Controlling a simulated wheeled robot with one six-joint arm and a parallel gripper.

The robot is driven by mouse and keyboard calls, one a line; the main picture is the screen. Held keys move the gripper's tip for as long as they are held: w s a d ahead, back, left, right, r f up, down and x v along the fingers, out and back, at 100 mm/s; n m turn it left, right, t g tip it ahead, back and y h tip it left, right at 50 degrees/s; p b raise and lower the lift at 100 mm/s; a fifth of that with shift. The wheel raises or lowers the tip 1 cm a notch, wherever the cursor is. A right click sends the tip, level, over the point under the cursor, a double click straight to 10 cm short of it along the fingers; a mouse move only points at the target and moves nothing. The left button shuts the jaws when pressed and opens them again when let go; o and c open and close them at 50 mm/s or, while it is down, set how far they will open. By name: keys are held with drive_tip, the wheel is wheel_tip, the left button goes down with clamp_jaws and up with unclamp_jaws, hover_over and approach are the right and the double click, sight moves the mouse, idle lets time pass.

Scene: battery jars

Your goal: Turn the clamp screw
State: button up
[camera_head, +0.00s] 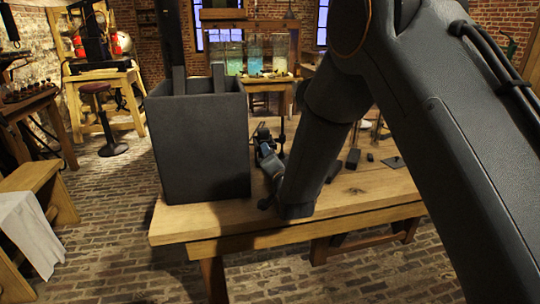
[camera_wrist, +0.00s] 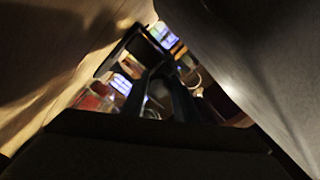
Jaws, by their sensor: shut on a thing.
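My gripper (camera_head: 265,142) is on the wooden workbench (camera_head: 190,222), just right of a tall dark grey open-topped jar (camera_head: 203,150). It is shut on a small dark part at the far side of my wrist, which I take to be the clamp screw; its shape is not clear. In the wrist view, dark narrow parts (camera_wrist: 152,88) converge in the middle, dim and blurred. I cannot tell there where the screw ends and my jaws begin. My forearm covers part of the bench right of the gripper.
Dark plates stand up out of the jar. Small dark blocks (camera_head: 353,158) and a flat plate (camera_head: 392,162) lie on the bench to the right. Glass jars with coloured liquid (camera_head: 254,55) stand on a rear table. A stool (camera_head: 105,110) stands at the left.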

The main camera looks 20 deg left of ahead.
drive_tip(key=shift+f, duration=0.1)
idle(0.3)
drive_tip(key=o, duration=1.1)
drive_tip(key=shift+c, duration=0.2)
drive_tip(key=shift+b+v, duration=0.3)
drive_tip(key=shift+v, duration=3.6)
